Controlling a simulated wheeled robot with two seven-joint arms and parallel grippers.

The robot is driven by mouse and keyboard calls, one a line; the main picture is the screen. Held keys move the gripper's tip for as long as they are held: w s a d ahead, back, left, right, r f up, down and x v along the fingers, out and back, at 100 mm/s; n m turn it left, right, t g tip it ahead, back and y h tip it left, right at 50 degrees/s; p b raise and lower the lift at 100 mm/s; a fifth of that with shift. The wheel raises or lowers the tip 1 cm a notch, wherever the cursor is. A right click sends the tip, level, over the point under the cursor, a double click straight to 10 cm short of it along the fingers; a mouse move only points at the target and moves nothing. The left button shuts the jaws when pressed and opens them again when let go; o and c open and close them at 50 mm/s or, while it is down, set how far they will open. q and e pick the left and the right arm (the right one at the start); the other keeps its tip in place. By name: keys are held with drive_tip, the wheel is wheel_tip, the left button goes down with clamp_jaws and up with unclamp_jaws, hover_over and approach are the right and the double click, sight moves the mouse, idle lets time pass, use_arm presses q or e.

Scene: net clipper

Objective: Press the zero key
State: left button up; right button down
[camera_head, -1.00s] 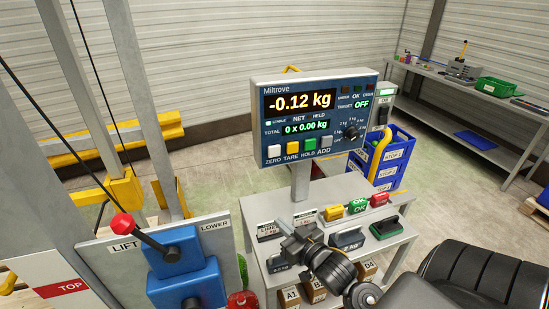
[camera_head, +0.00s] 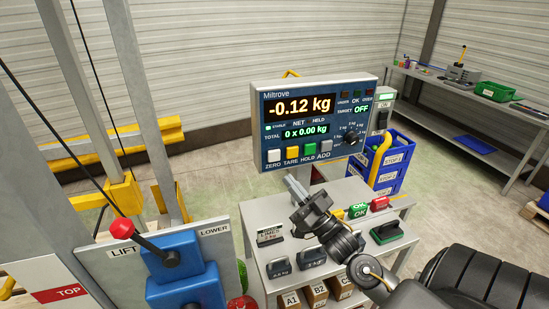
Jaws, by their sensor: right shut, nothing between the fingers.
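The zero key (camera_head: 274,156) is a white square button, first on the left in the key row of the blue Miltrove display panel (camera_head: 281,89). The display reads -0.12 kg, with 0 x 0.00 kg below it. The yellow TARE, green HOLD and grey ADD keys sit to its right. My right gripper (camera_head: 291,182) is shut and empty. Its tips point up and left, below the panel and a little right of the zero key, and appear apart from it. My left gripper is not in view.
A lift box with a red-knobbed lever (camera_head: 122,229) stands at the left. Blue crates (camera_head: 390,165) stand behind right.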

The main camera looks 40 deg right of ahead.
drive_tip(key=b, duration=0.2)
approach(271, 153)
wheel_tip(271, 153, up, 3)
drive_tip(key=w+a, duration=0.2)
drive_tip(key=shift+w+d+r, duration=0.15)
drive_tip(key=shift+w+d, duration=0.1)
drive_tip(key=shift+w, duration=0.45)
drive_tip(key=shift+w, duration=0.1)
idle(1.2)
drive_tip(key=shift+w+d, duration=0.15)
drive_tip(key=shift+w, duration=0.15)
drive_tip(key=shift+w+d, duration=0.1)
drive_tip(key=shift+w, duration=0.25)
idle(0.6)
drive_tip(key=shift+s, duration=0.15)
drive_tip(key=shift+s+a, duration=0.25)
drive_tip(key=shift+s, duration=0.45)
